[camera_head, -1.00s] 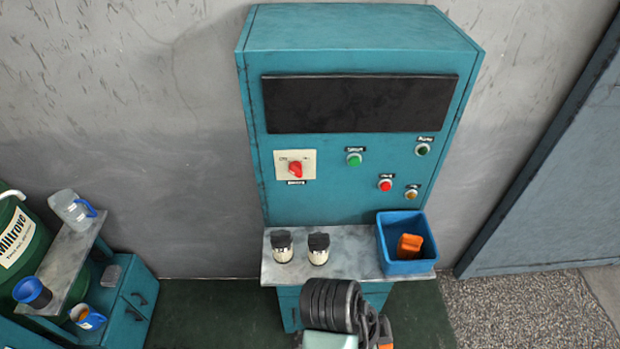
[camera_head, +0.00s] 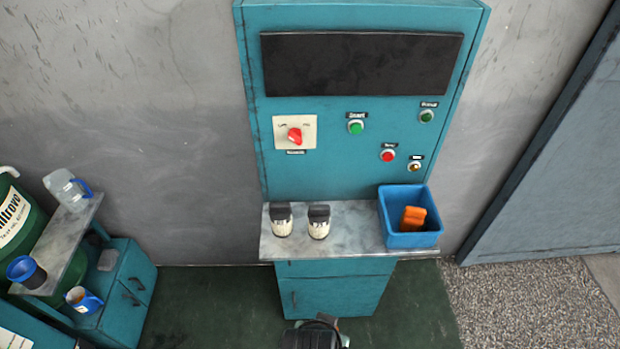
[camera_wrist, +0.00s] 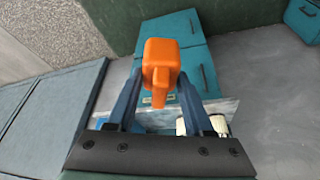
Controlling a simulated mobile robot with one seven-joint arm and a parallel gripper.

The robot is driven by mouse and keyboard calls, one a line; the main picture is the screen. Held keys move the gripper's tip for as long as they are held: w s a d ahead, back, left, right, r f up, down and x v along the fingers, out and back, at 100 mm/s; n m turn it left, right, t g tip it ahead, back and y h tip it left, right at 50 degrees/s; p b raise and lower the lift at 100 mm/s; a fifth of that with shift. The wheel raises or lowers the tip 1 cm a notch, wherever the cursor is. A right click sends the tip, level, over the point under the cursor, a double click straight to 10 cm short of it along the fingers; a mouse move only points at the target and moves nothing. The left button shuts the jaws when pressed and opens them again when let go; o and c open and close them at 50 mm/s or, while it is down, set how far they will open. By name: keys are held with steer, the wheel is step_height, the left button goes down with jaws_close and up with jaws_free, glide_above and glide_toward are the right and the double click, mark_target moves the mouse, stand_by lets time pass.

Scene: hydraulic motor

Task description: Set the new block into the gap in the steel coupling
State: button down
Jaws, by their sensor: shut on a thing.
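In the wrist view, my gripper (camera_wrist: 159,88) is shut on an orange block (camera_wrist: 163,62). The block sits between the two dark blue fingers and stands out past their tips. Another orange piece (camera_head: 413,218) lies in the blue bin (camera_head: 411,240) on the bench in the head view. The steel coupling does not show in either view. In the head view only a dark part of my arm shows at the bottom edge, and my gripper cannot be made out there.
A teal control cabinet (camera_head: 350,163) stands behind the grey bench top (camera_head: 350,235). Two dark-capped jars (camera_head: 281,220) (camera_head: 319,222) stand on the bench.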

steer(key=a+n, duration=0.1)
steer(key=a+f+n+y, duration=0.1)
steer(key=shift+w+f+n+b, duration=0.25)
steer(key=shift+f+n+b, duration=0.05)
steer(key=shift+n+b, duration=0.1)
steer(key=shift+a+f+n, duration=0.1)
steer(key=shift+a+n, duration=0.35)
steer(key=shift+n, duration=0.15)
